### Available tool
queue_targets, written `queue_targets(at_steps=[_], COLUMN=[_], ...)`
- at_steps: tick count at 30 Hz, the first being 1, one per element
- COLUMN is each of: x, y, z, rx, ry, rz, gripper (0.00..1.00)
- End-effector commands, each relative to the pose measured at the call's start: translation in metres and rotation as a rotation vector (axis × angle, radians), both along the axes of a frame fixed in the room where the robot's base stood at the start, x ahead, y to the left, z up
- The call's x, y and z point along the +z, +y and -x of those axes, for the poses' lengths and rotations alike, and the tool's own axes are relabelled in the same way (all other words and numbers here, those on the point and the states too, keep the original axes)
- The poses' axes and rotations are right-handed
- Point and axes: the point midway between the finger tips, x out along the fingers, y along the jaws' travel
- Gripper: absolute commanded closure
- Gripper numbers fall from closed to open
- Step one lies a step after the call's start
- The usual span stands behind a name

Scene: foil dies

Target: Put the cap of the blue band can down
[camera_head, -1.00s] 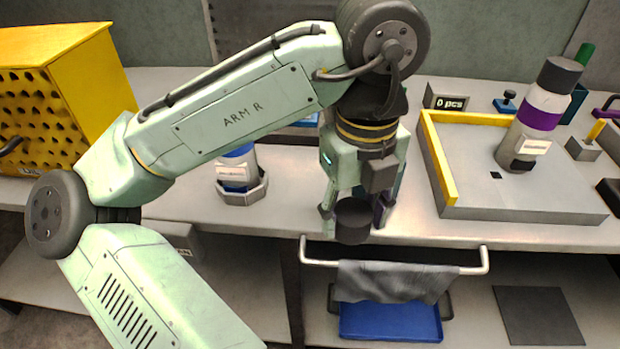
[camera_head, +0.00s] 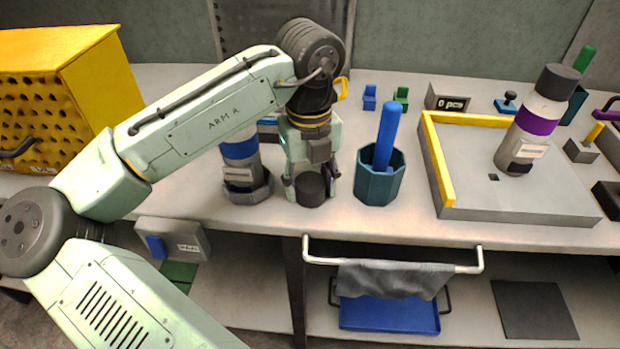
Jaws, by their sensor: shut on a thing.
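My gripper (camera_head: 310,185) is shut on a dark grey round cap (camera_head: 311,190). It holds the cap upright near the front of the bench, just right of the blue band can. I cannot tell whether the cap touches the bench top. The blue band can (camera_head: 241,166) stands in a grey angular holder (camera_head: 246,190); its upper part is hidden behind my arm.
A teal cup (camera_head: 380,185) with a blue-handled tool (camera_head: 386,135) stands close right of my gripper. A grey tray (camera_head: 520,205) with a yellow edge holds a purple band can (camera_head: 533,122). A yellow perforated box (camera_head: 85,90) stands left. A rail with a grey cloth (camera_head: 392,279) hangs below the front edge.

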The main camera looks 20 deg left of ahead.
Motion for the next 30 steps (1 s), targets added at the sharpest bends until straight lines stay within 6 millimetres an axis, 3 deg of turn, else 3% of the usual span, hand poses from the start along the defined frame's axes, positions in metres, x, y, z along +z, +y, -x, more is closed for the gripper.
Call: queue_targets(at_steps=[10,11,19,30], x=[-0.0049,-0.0042,-0.0038,-0.0007], y=[-0.0003,-0.0002,-0.0001,0.0001], z=[-0.0001,-0.0002,-0.0001,0.0000], rx=[0.000,0.000,0.001,0.001], ry=[0.000,-0.001,0.000,0.000], rz=[0.001,0.001,0.000,-0.001], gripper=[0.64,0.51,0.33,0.32])
